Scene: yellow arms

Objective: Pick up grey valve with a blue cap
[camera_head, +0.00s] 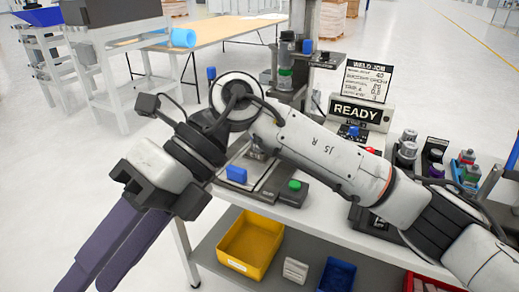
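My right arm comes in from the right and crosses in front of the workbench. Its gripper (92,280) hangs at the lower left over the floor, away from the bench. I cannot make out for certain a grey valve with a blue cap. My arm hides part of the bench. My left gripper is not in view.
The white bench (325,222) carries a fixture with a blue block (236,174), a green button (294,185) and a READY sign (358,112). A yellow bin (250,245) and a blue bin (337,275) sit below. A wooden-topped table (215,30) stands behind.

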